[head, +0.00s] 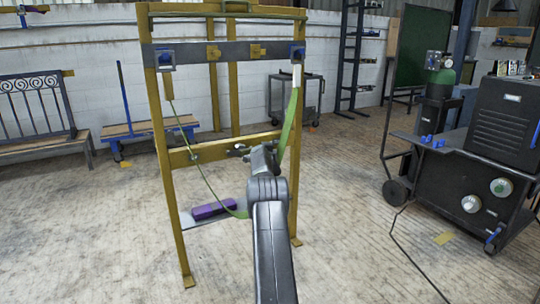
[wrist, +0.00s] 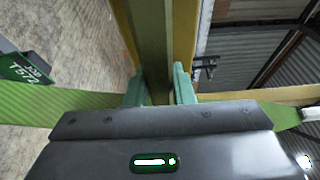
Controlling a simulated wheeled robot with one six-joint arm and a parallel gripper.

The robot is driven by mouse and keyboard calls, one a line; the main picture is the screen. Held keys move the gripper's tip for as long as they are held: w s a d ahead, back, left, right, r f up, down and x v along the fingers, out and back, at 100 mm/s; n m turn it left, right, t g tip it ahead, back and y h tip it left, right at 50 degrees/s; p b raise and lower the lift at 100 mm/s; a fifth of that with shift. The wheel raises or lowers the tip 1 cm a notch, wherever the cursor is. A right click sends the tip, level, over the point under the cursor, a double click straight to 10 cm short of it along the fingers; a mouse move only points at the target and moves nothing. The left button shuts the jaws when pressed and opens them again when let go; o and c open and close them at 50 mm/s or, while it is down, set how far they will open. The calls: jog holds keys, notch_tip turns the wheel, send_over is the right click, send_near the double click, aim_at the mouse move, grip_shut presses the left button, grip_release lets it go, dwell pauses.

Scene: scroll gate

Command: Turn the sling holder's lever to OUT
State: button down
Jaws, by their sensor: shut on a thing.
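A yellow gate frame (head: 158,120) stands ahead, with a grey bar (head: 190,55) across its upper part. Blue fittings sit at the bar's left (head: 165,58) and right (head: 297,53) ends. A green sling (head: 289,125) hangs from the right fitting, passes behind my arm and rises thinly to the left side. My gripper (head: 262,152) is by the right post.
A purple block (head: 213,210) lies on a low shelf in the frame. A black machine cart (head: 505,120) stands at the right with a cable on the floor. A bench (head: 35,115) and blue cart (head: 150,130) are left. Floor in front is clear.

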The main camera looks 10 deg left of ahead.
jog(key=shift+r+n, duration=0.25)
jog(key=shift+n, duration=0.05)
dwell(0.4)
jog(key=c, duration=1.2)
grip_release()
jog(key=shift+c, duration=0.2)
